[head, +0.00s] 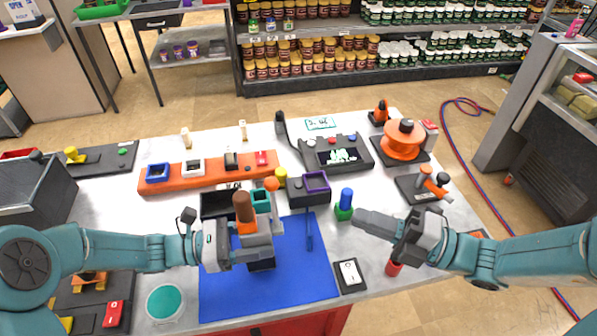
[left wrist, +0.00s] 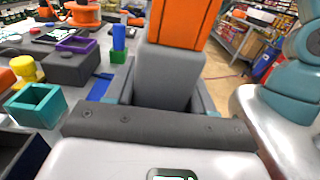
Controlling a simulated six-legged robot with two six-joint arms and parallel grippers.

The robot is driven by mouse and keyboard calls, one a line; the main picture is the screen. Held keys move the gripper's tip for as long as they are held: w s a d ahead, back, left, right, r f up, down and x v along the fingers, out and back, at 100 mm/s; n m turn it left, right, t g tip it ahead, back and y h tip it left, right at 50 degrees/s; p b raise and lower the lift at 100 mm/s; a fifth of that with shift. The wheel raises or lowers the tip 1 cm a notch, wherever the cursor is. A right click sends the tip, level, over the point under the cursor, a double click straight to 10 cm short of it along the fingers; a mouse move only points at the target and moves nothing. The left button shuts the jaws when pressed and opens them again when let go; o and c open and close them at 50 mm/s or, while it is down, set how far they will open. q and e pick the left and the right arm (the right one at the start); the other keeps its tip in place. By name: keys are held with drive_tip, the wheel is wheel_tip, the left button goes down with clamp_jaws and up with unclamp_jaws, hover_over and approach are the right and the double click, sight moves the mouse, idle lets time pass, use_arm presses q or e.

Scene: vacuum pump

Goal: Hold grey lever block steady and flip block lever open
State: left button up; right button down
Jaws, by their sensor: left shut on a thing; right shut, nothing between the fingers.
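The grey lever block (head: 262,240) stands over the blue mat (head: 305,280), with an orange part (head: 246,228) and an upright brown handle (head: 242,205) on top. My left gripper (head: 263,252) is shut on the grey block from the left. In the left wrist view the grey block (left wrist: 167,77) sits between the fingers, with the orange part (left wrist: 184,22) above it; the brown handle is outside that view. My right gripper (head: 360,219) is shut and empty, right of the block and apart from it, close to a blue-and-green peg (head: 346,198).
A teal square cup (head: 260,198) and a purple-rimmed box (head: 316,187) stand just behind the block. A white switch plate (head: 349,273) and a red cylinder (head: 394,264) lie near the front edge. The mat's right part is mostly clear.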

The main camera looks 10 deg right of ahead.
use_arm(q)
drive_tip(key=shift+f, duration=0.1)
use_arm(e)
drive_tip(key=m+h, duration=0.1)
drive_tip(key=h, duration=0.1)
approach(274, 201)
drive_tip(key=w+a+r, duration=0.3)
drive_tip(key=w+a, duration=0.1)
drive_tip(key=w, duration=0.1)
drive_tip(key=shift+w+a+f+g, duration=0.1)
drive_tip(key=shift+f+g, duration=0.1)
drive_tip(key=shift+g, duration=0.2)
drive_tip(key=shift+w, duration=0.1)
